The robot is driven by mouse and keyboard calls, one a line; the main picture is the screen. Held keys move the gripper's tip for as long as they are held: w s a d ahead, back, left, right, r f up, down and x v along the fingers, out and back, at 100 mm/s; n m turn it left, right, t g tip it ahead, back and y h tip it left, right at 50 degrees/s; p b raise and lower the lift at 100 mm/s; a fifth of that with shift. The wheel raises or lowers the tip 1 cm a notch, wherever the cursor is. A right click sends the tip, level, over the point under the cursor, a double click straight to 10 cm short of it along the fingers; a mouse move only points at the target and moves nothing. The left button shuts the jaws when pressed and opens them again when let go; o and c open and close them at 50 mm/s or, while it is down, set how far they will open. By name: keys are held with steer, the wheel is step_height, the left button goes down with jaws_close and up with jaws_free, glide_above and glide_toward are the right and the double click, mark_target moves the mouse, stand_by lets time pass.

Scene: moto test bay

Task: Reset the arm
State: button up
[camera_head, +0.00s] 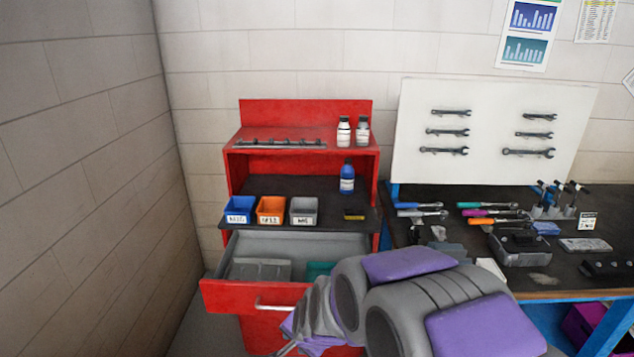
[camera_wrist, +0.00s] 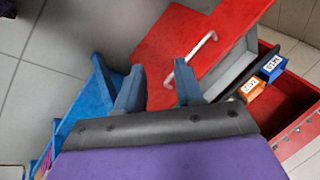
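My gripper (camera_wrist: 159,82) shows in the wrist view with its two blue-grey fingers spread apart and nothing between them. Beyond the fingertips lies the red cabinet (camera_wrist: 160,50) and the white handle (camera_wrist: 196,60) of its pulled-out drawer. The fingers look clear of the handle. In the head view my purple and grey arm reaches in from the bottom right towards the front of the open drawer (camera_head: 225,297). The drawer's handle (camera_head: 275,306) is visible just left of the arm. The arm mostly hides my gripper there.
The drawer holds a grey tray (camera_head: 262,270) and a green one (camera_head: 320,269). Blue (camera_head: 239,210), orange (camera_head: 271,210) and grey (camera_head: 303,211) bins stand on the shelf above. A tool-covered workbench (camera_head: 455,260) stands right. A wall (camera_head: 85,180) closes off the left.

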steer(key=s+d+r+n+g+h, duration=0.1)
steer(key=s+d+r+n+g, duration=0.1)
steer(key=s+d, duration=0.4)
steer(key=s+d+r+n+g+h, duration=0.1)
steer(key=s+d+r, duration=0.3)
steer(key=s, duration=1.1)
steer(key=s+d+r+n+g+h, duration=0.1)
steer(key=s+d+r+n+g, duration=0.2)
steer(key=s+d, duration=0.5)
steer(key=s+r+n, duration=0.1)
steer(key=s, duration=0.1)
steer(key=shift+s+d+g, duration=0.3)
steer(key=shift+g, duration=0.1)
stand_by(1.5)
